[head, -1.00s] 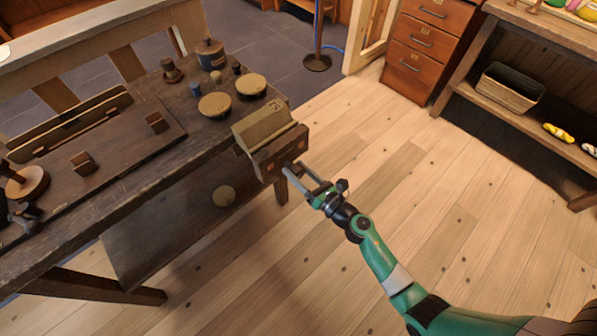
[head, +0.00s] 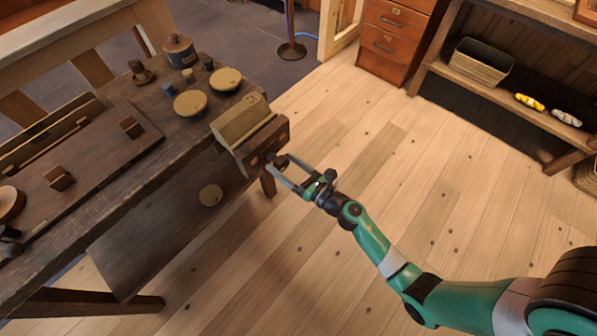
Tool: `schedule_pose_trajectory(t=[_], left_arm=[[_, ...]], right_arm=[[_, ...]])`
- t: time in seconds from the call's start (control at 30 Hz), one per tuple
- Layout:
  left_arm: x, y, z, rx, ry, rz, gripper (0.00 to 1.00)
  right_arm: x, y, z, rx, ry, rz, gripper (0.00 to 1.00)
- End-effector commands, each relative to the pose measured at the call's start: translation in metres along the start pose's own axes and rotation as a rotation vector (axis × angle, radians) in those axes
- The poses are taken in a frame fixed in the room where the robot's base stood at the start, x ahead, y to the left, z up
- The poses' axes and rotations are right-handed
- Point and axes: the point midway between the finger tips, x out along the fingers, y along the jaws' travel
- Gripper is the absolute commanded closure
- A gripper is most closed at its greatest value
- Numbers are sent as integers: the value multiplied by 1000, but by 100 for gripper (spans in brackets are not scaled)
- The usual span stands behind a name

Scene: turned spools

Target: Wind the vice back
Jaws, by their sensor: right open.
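The vice (head: 270,143) is at the right end of the dark workbench, with a brown wooden front jaw. A pale olive block (head: 243,118) with a small label sits against the jaw's back side; I cannot tell whether it is clamped. My right gripper (head: 276,167) is open in front of the jaw's face. Its two fingers point at the vice, with a small dark part, perhaps the vice's screw end or handle, near their tips. I cannot tell whether they touch it. My left gripper is not in view.
Round-topped spools (head: 190,103), a lidded pot (head: 180,52) and small pegs stand on the bench (head: 165,160). A drawer cabinet (head: 395,40) and a shelf with a basket (head: 480,62) stand at the back right. The plank floor around my right arm is clear.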

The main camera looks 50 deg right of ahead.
Motion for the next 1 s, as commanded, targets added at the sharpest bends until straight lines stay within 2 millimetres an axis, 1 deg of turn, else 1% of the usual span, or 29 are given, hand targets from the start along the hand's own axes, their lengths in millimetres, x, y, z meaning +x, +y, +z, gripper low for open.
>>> schedule_pose_trajectory(t=[0.03, 0.2, 0.3, 0.4, 0.5, 0.57, 1.0], left_arm=[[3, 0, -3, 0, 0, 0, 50], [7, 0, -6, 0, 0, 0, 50], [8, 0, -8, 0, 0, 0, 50], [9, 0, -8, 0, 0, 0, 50], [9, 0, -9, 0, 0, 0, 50], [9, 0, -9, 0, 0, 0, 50], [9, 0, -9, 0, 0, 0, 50]], right_arm=[[-11, 0, 1, 1, 2, -3, 12], [-53, -1, 0, 2, 3, -6, 12], [-75, 0, 1, 2, 2, -5, 12], [-90, -1, 0, 1, 2, -5, 12], [-98, -1, 0, 1, 1, -4, 12], [-100, 0, 0, -1, 1, -3, 12], [-100, 0, 0, 0, 1, -2, 12]])
